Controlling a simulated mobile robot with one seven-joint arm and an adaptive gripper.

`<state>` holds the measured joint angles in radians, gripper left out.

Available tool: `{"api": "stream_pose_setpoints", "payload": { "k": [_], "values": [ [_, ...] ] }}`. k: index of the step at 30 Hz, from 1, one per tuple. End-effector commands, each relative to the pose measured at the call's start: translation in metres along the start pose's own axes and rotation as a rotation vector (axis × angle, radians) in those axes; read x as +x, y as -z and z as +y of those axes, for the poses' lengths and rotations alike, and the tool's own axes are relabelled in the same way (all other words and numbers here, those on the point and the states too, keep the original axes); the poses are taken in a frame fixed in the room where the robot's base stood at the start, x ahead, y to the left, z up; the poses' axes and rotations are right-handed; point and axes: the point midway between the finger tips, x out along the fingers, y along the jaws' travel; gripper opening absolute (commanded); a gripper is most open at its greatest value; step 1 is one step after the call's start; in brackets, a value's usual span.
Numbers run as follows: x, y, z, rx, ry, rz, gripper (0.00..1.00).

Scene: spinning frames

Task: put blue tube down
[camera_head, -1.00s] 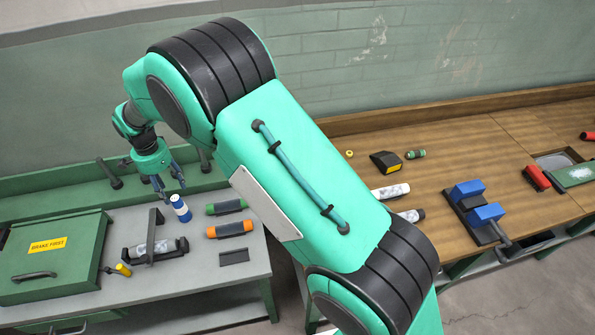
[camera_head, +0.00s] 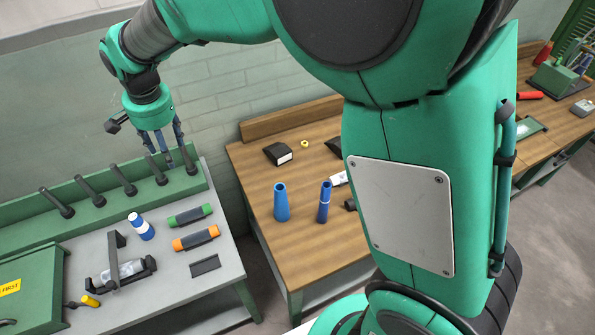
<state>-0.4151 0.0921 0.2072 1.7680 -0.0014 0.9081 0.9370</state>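A blue tube with a white band and pale top (camera_head: 141,227) stands, seemingly upright, on the grey bench. My gripper (camera_head: 166,154) is above the bench's back edge, up and right of this tube in the picture, apart from it. Its fingers are spread with nothing visible between them. Two more blue tubes stand on the wooden table: a lighter one (camera_head: 281,203) and a darker one with a pale band (camera_head: 324,203). The task does not say which blue tube is meant.
Beside the banded tube lie a green-ended holder (camera_head: 189,216), an orange-ended one (camera_head: 195,238) and a dark block (camera_head: 205,266). A black clamp frame (camera_head: 120,268) and a green box (camera_head: 30,287) are left.

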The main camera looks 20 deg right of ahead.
Motion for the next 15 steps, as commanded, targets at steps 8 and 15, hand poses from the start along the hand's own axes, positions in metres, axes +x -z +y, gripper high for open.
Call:
{"api": "stream_pose_setpoints", "payload": {
  "k": [8, 15],
  "values": [
    [-0.070, 0.002, 0.084, -0.102, 0.041, 0.060, 0.54],
    [-0.114, -0.011, 0.156, -0.197, 0.061, 0.117, 0.54]
  ]
}}
